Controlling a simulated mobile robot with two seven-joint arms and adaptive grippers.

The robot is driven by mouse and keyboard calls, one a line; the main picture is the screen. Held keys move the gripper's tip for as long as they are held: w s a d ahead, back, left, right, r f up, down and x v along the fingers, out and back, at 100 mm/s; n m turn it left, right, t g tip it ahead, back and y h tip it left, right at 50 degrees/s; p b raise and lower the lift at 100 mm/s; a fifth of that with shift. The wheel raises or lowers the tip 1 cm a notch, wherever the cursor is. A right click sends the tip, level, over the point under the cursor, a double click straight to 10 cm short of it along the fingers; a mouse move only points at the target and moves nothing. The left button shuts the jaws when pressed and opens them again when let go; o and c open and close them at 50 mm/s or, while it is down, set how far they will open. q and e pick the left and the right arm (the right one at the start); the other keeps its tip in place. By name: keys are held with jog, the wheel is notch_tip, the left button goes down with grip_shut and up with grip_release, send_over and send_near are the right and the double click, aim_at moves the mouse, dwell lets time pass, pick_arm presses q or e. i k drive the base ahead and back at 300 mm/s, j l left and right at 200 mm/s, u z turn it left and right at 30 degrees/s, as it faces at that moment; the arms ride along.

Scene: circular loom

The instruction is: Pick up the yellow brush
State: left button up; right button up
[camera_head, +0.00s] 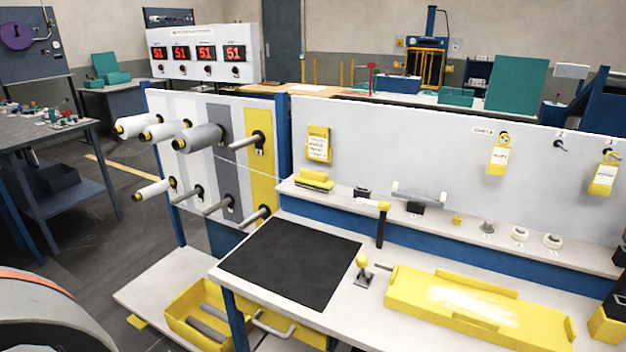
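What looks like the yellow brush (313,179) is a yellow block with a dark strip beneath it. It rests at the left end of the narrow ledge (460,238) along the foot of the white back panel. Nothing touches it from above, and its front side is in clear view. Neither of my grippers shows in the head view.
A black mat (290,263) covers the left of the bench, in front of the brush. A yellow tray (455,305) lies to its right, with a small yellow-knobbed lever (362,268) between. Thread spools (200,137) on pegs stick out from the left panel.

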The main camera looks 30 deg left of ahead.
aim_at(319, 182)
jog(key=j+z, duration=0.35)
jog(key=j, duration=1.5)
